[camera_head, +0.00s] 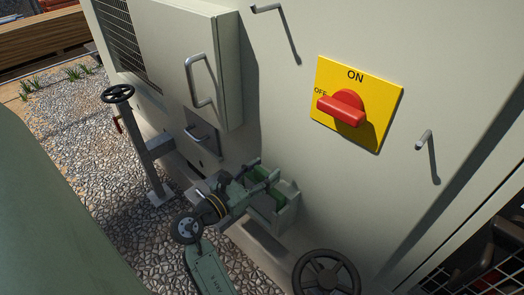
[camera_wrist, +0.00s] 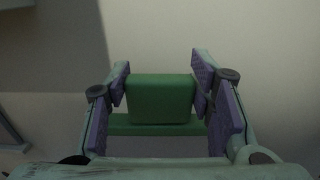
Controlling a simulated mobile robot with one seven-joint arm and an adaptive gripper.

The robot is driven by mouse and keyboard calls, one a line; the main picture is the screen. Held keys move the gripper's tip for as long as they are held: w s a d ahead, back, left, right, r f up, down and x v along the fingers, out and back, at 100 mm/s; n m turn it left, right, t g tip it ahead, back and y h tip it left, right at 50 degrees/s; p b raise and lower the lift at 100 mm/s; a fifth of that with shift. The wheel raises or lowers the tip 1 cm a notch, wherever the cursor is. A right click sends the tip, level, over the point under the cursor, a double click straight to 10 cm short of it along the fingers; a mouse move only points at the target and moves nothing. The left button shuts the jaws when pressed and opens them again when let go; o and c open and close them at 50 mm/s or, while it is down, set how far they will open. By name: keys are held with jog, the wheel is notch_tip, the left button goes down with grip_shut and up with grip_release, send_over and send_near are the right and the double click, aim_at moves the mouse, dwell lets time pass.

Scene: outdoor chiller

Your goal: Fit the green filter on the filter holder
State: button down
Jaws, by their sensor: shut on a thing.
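The green filter (camera_wrist: 160,98) is a green block with a wider lower strip, seen between the purple-padded fingers of my gripper (camera_wrist: 162,84) in the wrist view. My gripper is shut on it. In the head view my gripper (camera_head: 266,180) is at the filter holder (camera_head: 288,210), a pale grey-green open box on the cabinet's front. Green parts of the filter (camera_head: 262,203) show at the box opening. My gripper and wrist partly hide the filter, so I cannot tell how deep it sits or whether it is fully seated.
The cabinet wall carries a yellow plate (camera_head: 384,84) with a red switch (camera_head: 344,107), and two metal hooks. A dark handwheel (camera_head: 326,275) is below right of the holder. A grey door handle (camera_head: 201,80) and a post with a handwheel (camera_head: 118,94) stand left. Gravel lies below.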

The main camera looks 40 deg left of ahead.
jog(key=shift+f, duration=0.15)
jog(key=c, duration=0.7)
grip_release()
jog(key=shift+o, duration=0.3)
jog(key=o, duration=0.4)
jog(key=shift+o, duration=0.2)
jog(key=s+p, duration=0.4)
jog(key=s, duration=0.3)
jog(key=shift+a, duration=0.25)
